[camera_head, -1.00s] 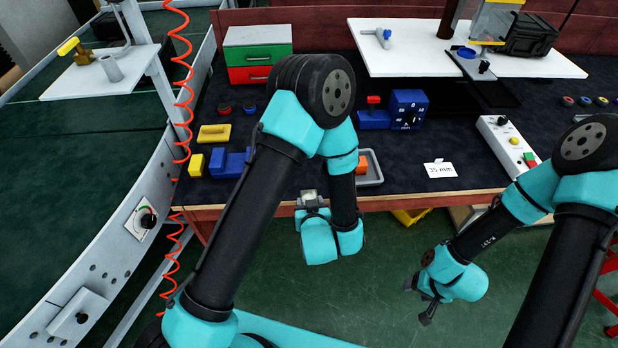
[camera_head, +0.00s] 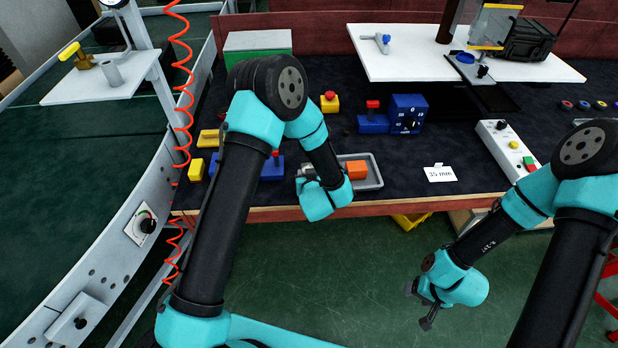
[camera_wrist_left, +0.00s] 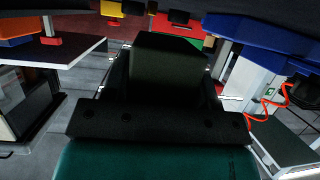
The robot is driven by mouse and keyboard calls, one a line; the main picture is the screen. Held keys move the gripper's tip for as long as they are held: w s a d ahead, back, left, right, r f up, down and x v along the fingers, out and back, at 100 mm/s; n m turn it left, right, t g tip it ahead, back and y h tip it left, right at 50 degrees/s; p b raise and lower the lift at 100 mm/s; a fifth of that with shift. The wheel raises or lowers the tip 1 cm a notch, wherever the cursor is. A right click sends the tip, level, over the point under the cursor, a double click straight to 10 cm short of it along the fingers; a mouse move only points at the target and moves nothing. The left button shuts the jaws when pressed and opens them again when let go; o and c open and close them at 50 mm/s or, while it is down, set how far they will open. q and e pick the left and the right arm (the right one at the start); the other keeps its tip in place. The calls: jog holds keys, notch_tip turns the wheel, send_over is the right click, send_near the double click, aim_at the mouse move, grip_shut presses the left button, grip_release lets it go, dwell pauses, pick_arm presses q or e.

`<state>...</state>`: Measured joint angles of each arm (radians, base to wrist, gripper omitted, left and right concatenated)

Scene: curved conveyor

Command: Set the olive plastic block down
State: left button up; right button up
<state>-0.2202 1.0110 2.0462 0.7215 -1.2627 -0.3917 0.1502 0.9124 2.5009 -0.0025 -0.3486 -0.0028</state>
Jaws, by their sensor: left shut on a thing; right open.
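A dark olive block (camera_wrist_left: 165,62) shows between the jaws in the left wrist view, in deep shadow. My left gripper (camera_head: 306,173) is shut on it, over the front part of the table beside the grey tray (camera_head: 378,182). In the head view my wrist hides the block, and I cannot tell its height above the table. An orange block (camera_head: 357,169) lies in the tray. My right gripper (camera_head: 421,307) is open and empty, over the floor in front of the table.
Behind are a red button on a yellow base (camera_head: 329,102) and a blue dial box (camera_head: 408,113).

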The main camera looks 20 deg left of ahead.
pick_arm(q)
jog(key=shift+w, duration=0.1)
jog(key=shift+w+a, duration=0.15)
jog(key=shift+w, duration=0.2)
jog(key=shift+w+a+f, duration=0.1)
jog(key=shift+w+f, duration=0.1)
jog(key=shift+f, duration=0.65)
jog(key=shift+w+f, duration=0.2)
jog(key=shift+f, duration=0.6)
jog(key=shift+f, duration=0.15)
jog(key=o, duration=1)
jog(key=shift+c, duration=0.2)
jog(key=v, duration=1.7)
jog(key=shift+s, duration=0.25)
